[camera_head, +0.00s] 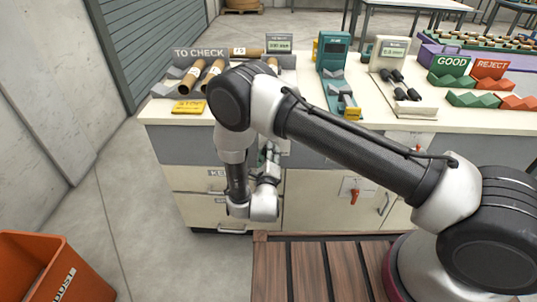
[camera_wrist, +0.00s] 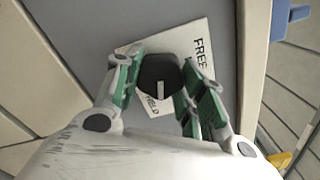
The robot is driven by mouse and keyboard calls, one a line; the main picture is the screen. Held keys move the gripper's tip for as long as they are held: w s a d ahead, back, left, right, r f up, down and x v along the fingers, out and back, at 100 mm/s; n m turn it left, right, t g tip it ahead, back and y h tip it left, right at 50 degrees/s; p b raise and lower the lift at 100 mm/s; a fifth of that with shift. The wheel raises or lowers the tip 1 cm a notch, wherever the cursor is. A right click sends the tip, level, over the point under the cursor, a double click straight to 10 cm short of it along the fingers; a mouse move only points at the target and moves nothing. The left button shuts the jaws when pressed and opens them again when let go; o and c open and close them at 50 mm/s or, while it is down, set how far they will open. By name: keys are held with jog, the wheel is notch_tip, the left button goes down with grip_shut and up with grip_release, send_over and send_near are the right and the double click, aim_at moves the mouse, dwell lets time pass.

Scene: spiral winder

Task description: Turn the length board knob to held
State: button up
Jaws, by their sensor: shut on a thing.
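The length board knob (camera_wrist: 158,70) is a dark, many-sided knob with a short white mark on its face, in the wrist view. It sits on a white plate (camera_wrist: 193,32) on a grey panel. The plate reads FREE at the right and HELD below the knob. The white mark lies on the knob's lower part, pointing down the picture towards HELD. My gripper (camera_wrist: 158,64) has its green-padded fingers on either side of the knob, shut on it. In the head view my gripper (camera_head: 268,157) is low at the bench front; my arm hides the knob.
The bench top (camera_head: 300,110) carries a TO CHECK rack (camera_head: 199,53) with tubes, a teal gauge (camera_head: 333,52), and GOOD (camera_head: 453,66) and REJECT (camera_head: 490,69) trays. A red handle (camera_head: 354,196) is on the bench front. An orange bin (camera_head: 50,270) stands at the lower left.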

jog(key=shift+f+m, duration=0.1)
jog(key=shift+m, duration=1)
jog(key=o, duration=1)
jog(key=s, duration=0.7)
jog(key=shift+s, duration=0.25)
jog(key=shift+a, duration=0.15)
